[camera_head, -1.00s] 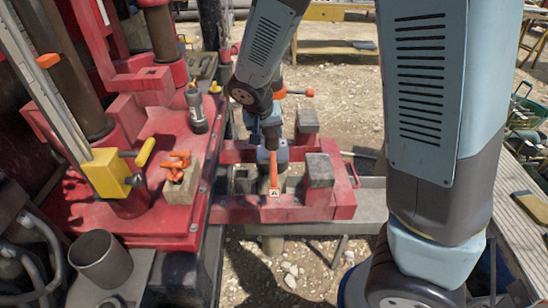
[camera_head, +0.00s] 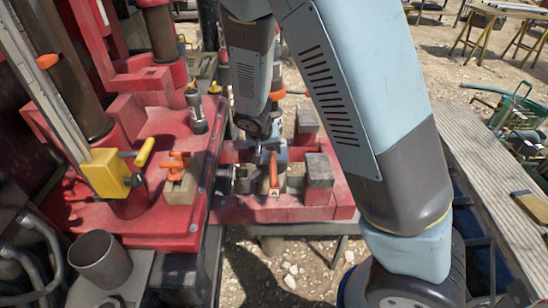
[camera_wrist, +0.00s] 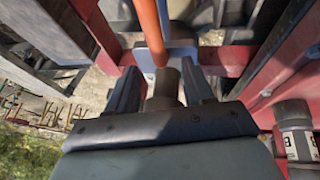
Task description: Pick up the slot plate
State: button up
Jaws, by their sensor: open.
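The slot plate appears to be the blue-grey plate with an orange handle (camera_head: 274,170), which carries a white tag marked A at its near end. My gripper (camera_wrist: 160,92) is open, with a finger on each side of a brown round pipe end (camera_wrist: 168,78). I cannot tell whether the fingers touch the pipe or plate.
The red frame (camera_head: 240,208) carries grey blocks (camera_head: 319,170) close on the right. A red deck (camera_head: 100,205) at left holds a yellow clamp (camera_head: 108,173), an orange-handled block (camera_head: 180,185) and a grey cylinder (camera_head: 195,108). A wooden walkway (camera_head: 500,200) lies right.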

aim_at(272, 156)
jog(key=shift+x, duration=2.7)
jog(key=shift+d, duration=0.1)
jog(key=shift+r, duration=0.1)
grip_shut()
